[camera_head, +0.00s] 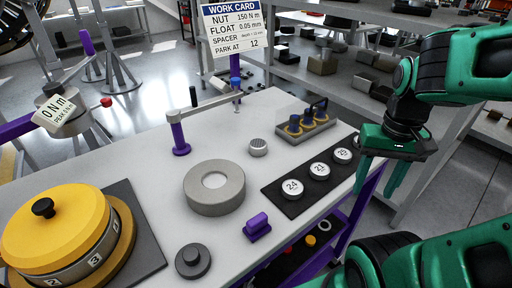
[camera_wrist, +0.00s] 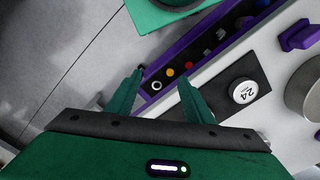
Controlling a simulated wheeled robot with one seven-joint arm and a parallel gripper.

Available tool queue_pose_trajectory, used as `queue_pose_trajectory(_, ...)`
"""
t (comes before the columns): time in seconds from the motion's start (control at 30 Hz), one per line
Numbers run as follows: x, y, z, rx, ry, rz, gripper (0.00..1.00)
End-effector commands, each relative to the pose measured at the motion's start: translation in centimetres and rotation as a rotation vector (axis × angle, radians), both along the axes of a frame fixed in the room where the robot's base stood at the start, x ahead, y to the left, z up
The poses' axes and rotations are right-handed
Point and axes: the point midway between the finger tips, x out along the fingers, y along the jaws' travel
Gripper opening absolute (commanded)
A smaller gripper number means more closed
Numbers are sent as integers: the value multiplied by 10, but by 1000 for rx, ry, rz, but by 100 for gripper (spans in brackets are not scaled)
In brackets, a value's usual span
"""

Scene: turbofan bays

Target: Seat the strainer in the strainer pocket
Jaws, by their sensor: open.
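A small light-grey round piece with a ribbed or mesh top (camera_head: 258,147), which looks like the strainer, stands on the pale bench near its middle. A thick grey ring (camera_head: 234,193) with a round, pale central recess sits in front of it to the left; it may hold the strainer pocket, but I cannot tell for sure. The two are apart. My gripper (camera_head: 377,190) is off the bench's right edge, fingers pointing down, open and empty. In the wrist view my gripper (camera_wrist: 162,80) has nothing between its fingers; the strainer is out of that view.
A purple block (camera_head: 257,227), black knobbed disc (camera_head: 193,261), yellow-topped dial (camera_head: 55,230), purple post with arm (camera_head: 179,135) and rack of dark-blue pegs (camera_head: 305,124) occupy the bench. A shelf with small coloured parts (camera_wrist: 190,65) lies below.

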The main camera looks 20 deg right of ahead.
Motion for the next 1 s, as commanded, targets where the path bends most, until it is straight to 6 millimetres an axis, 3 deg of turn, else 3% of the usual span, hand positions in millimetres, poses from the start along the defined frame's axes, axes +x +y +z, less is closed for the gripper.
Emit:
queue_pose_trajectory(0.03,-5,0,5,-1,-18,6,60)
queue_pose_trajectory(0.07,-2,1,6,-3,-21,14,66)
queue_pose_trajectory(0.17,21,3,12,-11,-39,65,66)
queue_pose_trajectory(0.37,112,29,32,-36,-116,266,66)
queue_pose_trajectory(0.5,178,69,45,-51,-179,421,66)
queue_pose_trajectory(0.63,226,111,53,-58,-232,539,66)
queue_pose_trajectory(0.8,260,151,59,-61,-276,634,66)
queue_pose_trajectory(1.0,272,166,50,-63,-288,665,66)
